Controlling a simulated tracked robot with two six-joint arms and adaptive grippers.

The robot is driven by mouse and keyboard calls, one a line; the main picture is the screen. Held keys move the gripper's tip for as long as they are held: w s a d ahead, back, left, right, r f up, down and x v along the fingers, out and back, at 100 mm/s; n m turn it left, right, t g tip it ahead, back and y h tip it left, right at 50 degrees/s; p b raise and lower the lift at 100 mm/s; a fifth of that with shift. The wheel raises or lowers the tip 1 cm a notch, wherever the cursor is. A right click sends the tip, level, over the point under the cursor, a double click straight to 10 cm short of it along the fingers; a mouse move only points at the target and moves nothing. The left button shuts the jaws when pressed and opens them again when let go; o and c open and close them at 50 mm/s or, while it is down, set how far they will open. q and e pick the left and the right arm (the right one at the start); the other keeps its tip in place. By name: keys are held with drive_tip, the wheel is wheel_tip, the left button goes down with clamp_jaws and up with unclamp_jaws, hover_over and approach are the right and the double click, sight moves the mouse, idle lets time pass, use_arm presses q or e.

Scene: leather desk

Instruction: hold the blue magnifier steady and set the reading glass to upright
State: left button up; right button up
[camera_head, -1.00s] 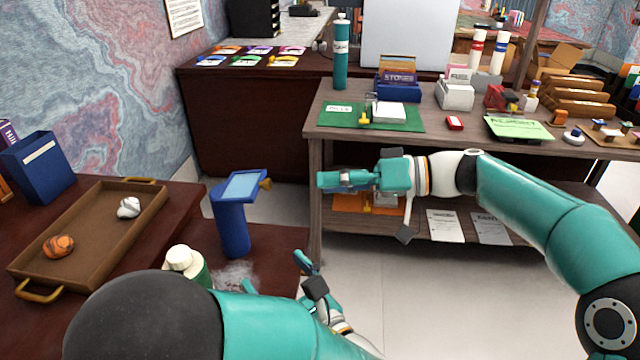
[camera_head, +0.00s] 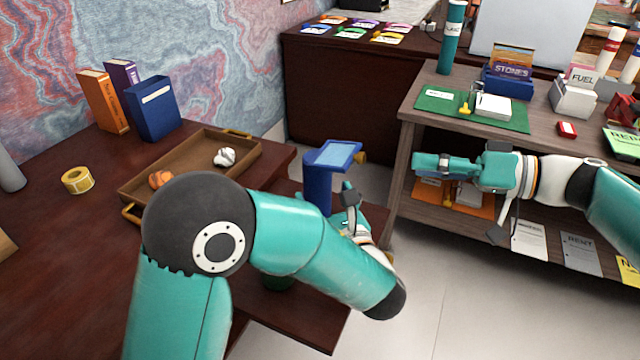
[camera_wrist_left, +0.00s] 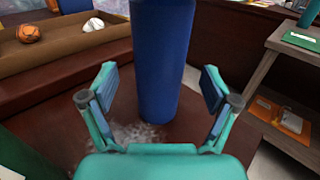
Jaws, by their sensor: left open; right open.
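The blue magnifier (camera_head: 318,187) stands on the dark red desk, with a thick blue column, a tilted head with a pale blue pane (camera_head: 338,153) and a brass knob (camera_head: 360,158) on its right side. My left gripper (camera_head: 346,203) is open beside the column. In the left wrist view the blue column (camera_wrist_left: 160,70) stands upright between the two spread fingers of the left gripper (camera_wrist_left: 160,88), with gaps on both sides. My right gripper (camera_head: 428,163) is open and empty in front of the wooden shelf unit.
Books, a blue box (camera_head: 157,110) and a tape roll (camera_head: 77,180) are further left. The shelf unit (camera_head: 408,125) stands right, across a floor gap.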

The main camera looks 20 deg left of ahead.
sight(323, 193)
use_arm(q)
drive_tip(key=shift+x, duration=1.85)
drive_tip(key=shift+c, duration=0.3)
